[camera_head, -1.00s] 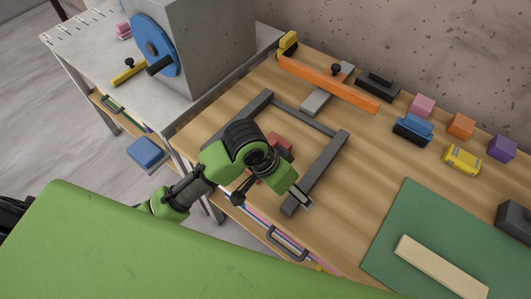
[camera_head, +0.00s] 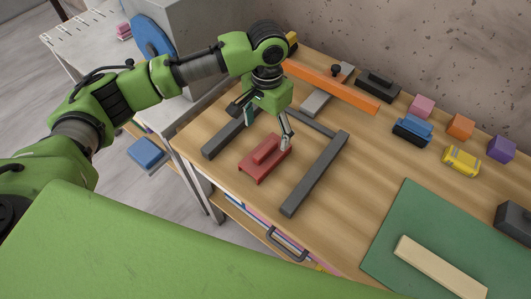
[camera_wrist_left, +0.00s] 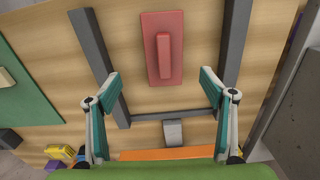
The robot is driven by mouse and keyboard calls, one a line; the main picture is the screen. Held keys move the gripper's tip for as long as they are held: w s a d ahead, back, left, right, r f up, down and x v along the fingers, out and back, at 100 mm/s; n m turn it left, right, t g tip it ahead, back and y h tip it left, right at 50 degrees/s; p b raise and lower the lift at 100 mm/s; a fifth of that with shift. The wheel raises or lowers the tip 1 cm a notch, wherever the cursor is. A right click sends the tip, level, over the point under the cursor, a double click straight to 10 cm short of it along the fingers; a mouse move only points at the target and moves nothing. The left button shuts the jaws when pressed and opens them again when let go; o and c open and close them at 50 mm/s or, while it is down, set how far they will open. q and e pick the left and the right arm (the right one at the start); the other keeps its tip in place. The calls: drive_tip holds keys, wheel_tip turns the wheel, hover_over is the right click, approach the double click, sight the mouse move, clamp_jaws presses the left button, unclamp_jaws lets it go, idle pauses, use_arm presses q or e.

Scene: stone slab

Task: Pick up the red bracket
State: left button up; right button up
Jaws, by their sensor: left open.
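The red bracket (camera_head: 262,160) lies flat on the wooden table, a rectangular plate with a raised bar along its middle. In the left wrist view the red bracket (camera_wrist_left: 150,68) lies ahead of the fingertips, between two dark grey bars. My left gripper (camera_head: 268,125) hangs over the table just behind the bracket, pointing down. Its fingers are spread wide with nothing between them in the left wrist view (camera_wrist_left: 162,80). Whether a fingertip touches the bracket cannot be told from the head view. My right gripper is not in view.
A dark grey U-shaped frame (camera_head: 316,172) surrounds the bracket on three sides, open toward the front edge. An orange bar (camera_head: 350,93) lies behind it. A green mat (camera_head: 400,220) with a beige block (camera_head: 440,265) is at the right. Small coloured blocks line the back right.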

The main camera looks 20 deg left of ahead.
sight(265, 148)
use_arm(q)
wheel_tip(265, 148, down, 5)
drive_tip(key=shift+f+p, duration=0.15)
drive_tip(key=shift+p, duration=0.15)
drive_tip(key=f, duration=0.1)
drive_tip(key=f+p, duration=0.1)
drive_tip(key=f, duration=0.2)
drive_tip(key=shift+w+a+f+p, duration=0.3)
drive_tip(key=shift+f+p, duration=0.1)
drive_tip(key=shift+f, duration=0.35)
drive_tip(key=c, duration=1.2)
